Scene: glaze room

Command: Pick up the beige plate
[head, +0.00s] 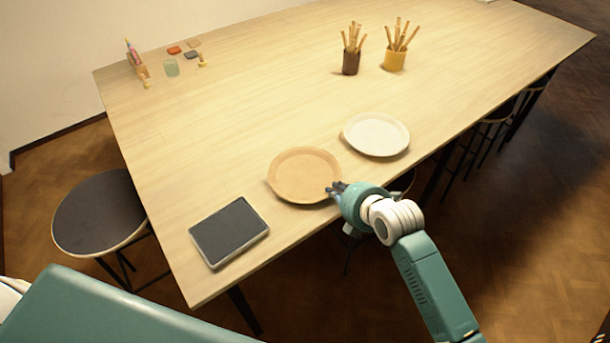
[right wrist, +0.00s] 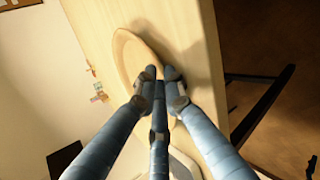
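The beige plate (head: 304,175) lies near the front edge of the table in the head view, left of a paler, cream-white plate (head: 376,135). My right gripper (head: 337,189) is at the beige plate's right front rim. In the right wrist view, part of the beige plate (right wrist: 124,48) shows beyond the fingers. The fingers (right wrist: 158,80) are drawn close together on its rim, which they partly hide. The plate looks flat at table height; I see no clear gap beneath it. My left gripper is out of view.
A dark tray (head: 229,232) lies left of the beige plate. Two cups of sticks, brown (head: 351,62) and yellow (head: 395,59), stand farther back. Small items and a green glass (head: 171,67) are at the far left. Stools (head: 98,213) flank the table; its middle is clear.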

